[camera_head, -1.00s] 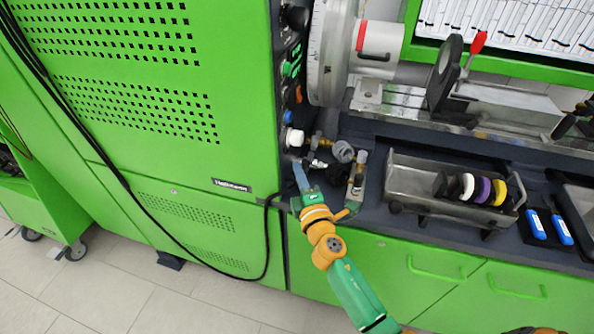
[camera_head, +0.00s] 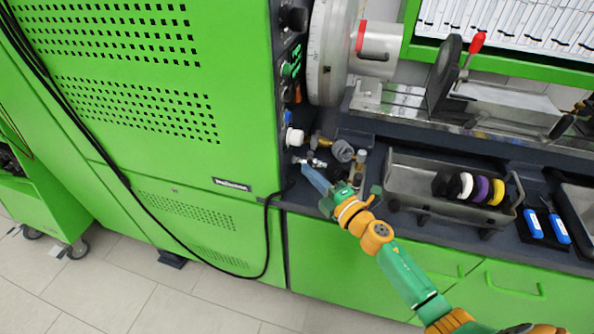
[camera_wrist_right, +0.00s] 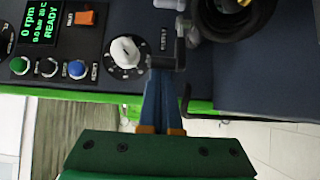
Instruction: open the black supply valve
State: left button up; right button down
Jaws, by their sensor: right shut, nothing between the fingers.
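My right gripper (camera_head: 305,166) is shut and empty, its blue fingers pointing up and left at the small fittings beside the green cabinet. In the right wrist view the closed fingers (camera_wrist_right: 160,75) end at a dark bar-shaped fitting (camera_wrist_right: 166,62), which may be the black supply valve's handle. I cannot tell whether they touch it. In the head view the valve cannot be made out clearly; small metal fittings (camera_head: 317,162) lie just beyond the fingertips. My left gripper is not in view.
A white knob (camera_wrist_right: 125,52) and a display reading READY (camera_wrist_right: 40,25) are on the dark panel left of the fingers. A grey tray (camera_head: 410,185) with coloured discs stands to the right. A black cable (camera_head: 266,235) hangs along the cabinet front.

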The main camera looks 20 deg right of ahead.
aim_at(360, 184)
jog(key=shift+s+d+f+n+g+y+b, duration=0.1)
jog(key=shift+s+d+n+g+y+b, duration=0.1)
jog(key=shift+d+n+y+b, duration=0.25)
jog(key=shift+s+d+f+n+g+y+b, duration=0.1)
jog(key=shift+d+n+g+y+b, duration=0.2)
jog(key=shift+d+y, duration=0.35)
jog(key=shift+d+b, duration=0.3)
jog(key=shift+d, duration=0.8)
jog(key=shift+w+d+r+b, duration=0.1)
jog(key=shift+w+d+b, duration=0.15)
jog(key=shift+d, duration=0.3)
jog(key=shift+w+d+r+b, duration=0.1)
jog(key=shift+d+b, duration=0.15)
jog(key=shift+d, duration=0.3)
jog(key=shift+d+f, duration=0.1)
jog(key=b+v, duration=0.1)
jog(key=v, duration=0.6)
